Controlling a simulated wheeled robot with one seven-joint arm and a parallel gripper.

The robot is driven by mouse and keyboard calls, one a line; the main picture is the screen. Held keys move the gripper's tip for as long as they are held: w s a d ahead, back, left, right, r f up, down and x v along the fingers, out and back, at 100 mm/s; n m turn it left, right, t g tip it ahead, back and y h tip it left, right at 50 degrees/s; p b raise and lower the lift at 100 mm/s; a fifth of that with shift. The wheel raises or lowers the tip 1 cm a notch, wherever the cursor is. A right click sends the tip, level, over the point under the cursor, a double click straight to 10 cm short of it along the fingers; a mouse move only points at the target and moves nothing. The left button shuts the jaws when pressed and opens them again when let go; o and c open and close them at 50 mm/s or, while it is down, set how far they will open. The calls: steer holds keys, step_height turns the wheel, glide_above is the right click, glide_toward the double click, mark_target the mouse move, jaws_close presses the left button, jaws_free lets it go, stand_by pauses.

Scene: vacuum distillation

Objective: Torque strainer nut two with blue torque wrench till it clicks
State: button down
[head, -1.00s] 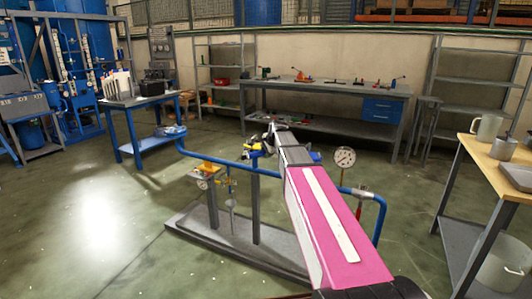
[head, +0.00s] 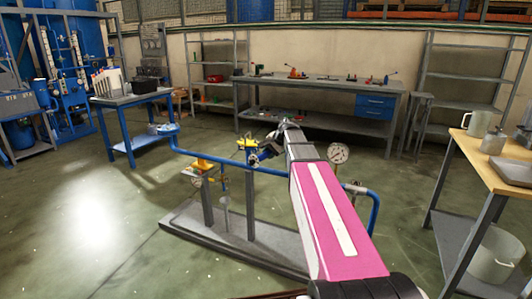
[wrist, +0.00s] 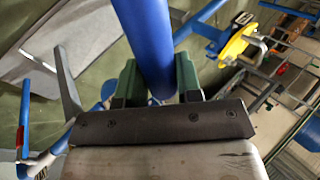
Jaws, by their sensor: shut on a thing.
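My gripper (wrist: 158,78) is shut on a thick blue handle, which I take to be the blue torque wrench (wrist: 146,30); it runs up between the green finger pads in the wrist view. The wrench's working end is out of that view. In the head view my gripper (head: 268,152) is beside the blue pipe, just right of a yellow fitting (head: 246,143). That yellow and black fitting (wrist: 238,42) also shows at the upper right of the wrist view, apart from my fingers. It may be the strainer; I cannot make out nut two.
The blue pipe (head: 215,158) runs on posts above a grey base (head: 185,218), with a round gauge (head: 338,153) at right. A wooden-topped table (head: 480,150) stands right, a blue-legged table (head: 125,97) left, and a workbench (head: 330,84) behind. The left floor is clear.

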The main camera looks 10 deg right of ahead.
steer(key=s+d+n+g+y, duration=0.2)
steer(key=s+d+n+g, duration=0.2)
steer(key=d+n, duration=0.4)
steer(key=s+d, duration=0.1)
steer(key=d, duration=0.2)
steer(key=shift+s+g, duration=0.15)
steer(key=shift+g, duration=0.15)
stand_by(0.4)
steer(key=shift+w+a+m+t, duration=0.15)
steer(key=shift+a+m+t, duration=0.25)
steer(key=shift+a, duration=0.35)
steer(key=shift+w+a+m+t, duration=0.15)
steer(key=shift+a+m+t, duration=0.15)
steer(key=shift+a+m, duration=0.35)
steer(key=shift+a, duration=0.1)
